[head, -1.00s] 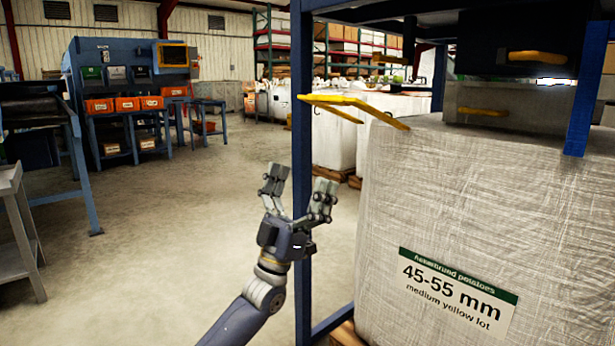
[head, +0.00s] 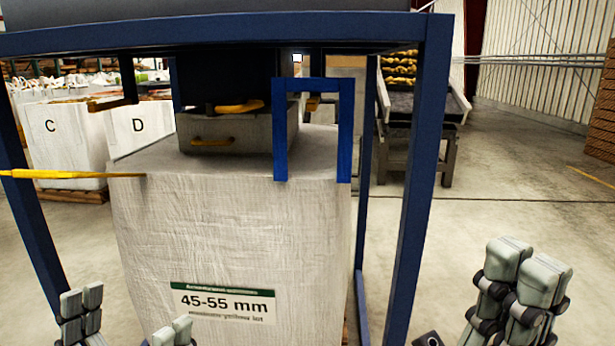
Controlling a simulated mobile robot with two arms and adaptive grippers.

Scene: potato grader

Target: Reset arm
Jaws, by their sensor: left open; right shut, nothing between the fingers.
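My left gripper (head: 125,322) is at the bottom left of the head view, in front of the white bulk bag (head: 235,235). Its two fingers stand well apart with nothing between them. The rest of it is cut off by the bottom edge. My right gripper (head: 513,290) is at the bottom right, to the right of the blue frame post (head: 416,200). Its fingers are together and hold nothing. The bag carries a label (head: 225,302) reading "45-55 mm".
A blue frame stands around the bag, with a top beam (head: 220,32). A yellow strap (head: 70,174) reaches out from the bag's left. A grey box (head: 230,135) sits above the bag. Bags marked C (head: 55,145) and D (head: 140,135) stand behind.

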